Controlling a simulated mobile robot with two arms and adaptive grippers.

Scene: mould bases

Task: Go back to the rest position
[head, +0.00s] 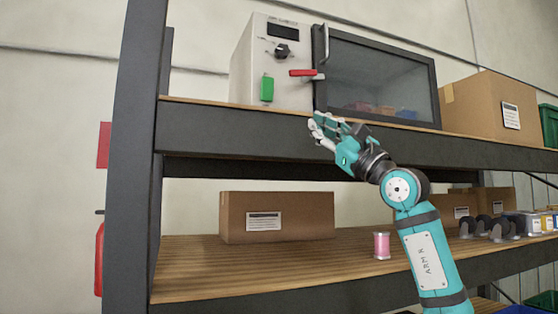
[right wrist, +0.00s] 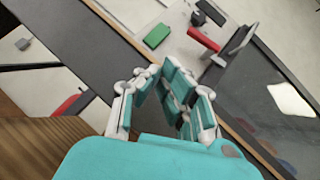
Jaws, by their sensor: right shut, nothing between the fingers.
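My right gripper (head: 322,128) is raised in front of the upper shelf's edge, just below the white-and-dark cabinet machine (head: 272,60). Its fingers are shut with nothing between them; they also show in the right wrist view (right wrist: 172,78). It looks apart from the machine in the head view. The machine has a green button (head: 267,89), a black knob (head: 283,51), a red lever (head: 302,73) and a dark glass door (head: 375,75) that looks closed. Blurred coloured items show behind the glass. My left gripper is not in view.
The upper shelf (head: 230,127) runs just behind my right gripper. The lower shelf (head: 200,272) holds a cardboard box (head: 276,217), a pink spool (head: 381,246) and several dark parts at right. A larger box (head: 490,101) stands right of the machine. A dark post (head: 135,150) bounds the left.

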